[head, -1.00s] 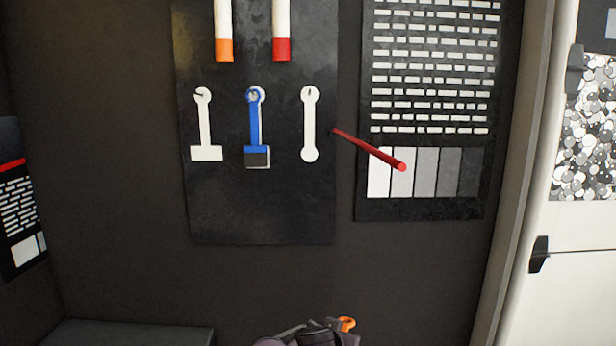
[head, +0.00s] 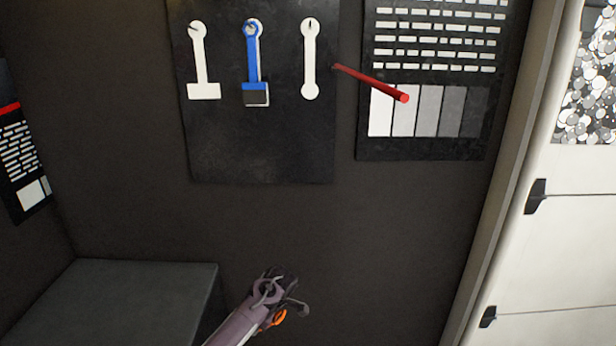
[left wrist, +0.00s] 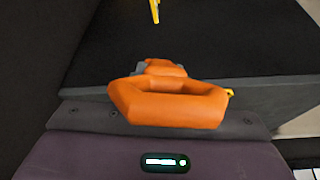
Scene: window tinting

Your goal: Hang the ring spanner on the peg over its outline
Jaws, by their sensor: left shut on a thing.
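The spanner's white outline (head: 310,60), round at both ends, is at the right of the row on the dark board, with a small dark peg at its top. My left gripper (head: 280,287) is low in the head view, below and left of the outline and well away from the board. It is shut on an orange piece with a loop (head: 279,317), which looks like the ring spanner. In the left wrist view the orange loop (left wrist: 168,123) is close to the camera; its far end is hidden. My right gripper is in neither view.
A blue tool (head: 253,60) hangs over the middle outline; the left outline (head: 200,65) is bare. A red rod (head: 372,82) juts out just right of the spanner outline. A grey bench (head: 120,300) stands lower left. A small yellow piece (left wrist: 155,10) shows in the wrist view.

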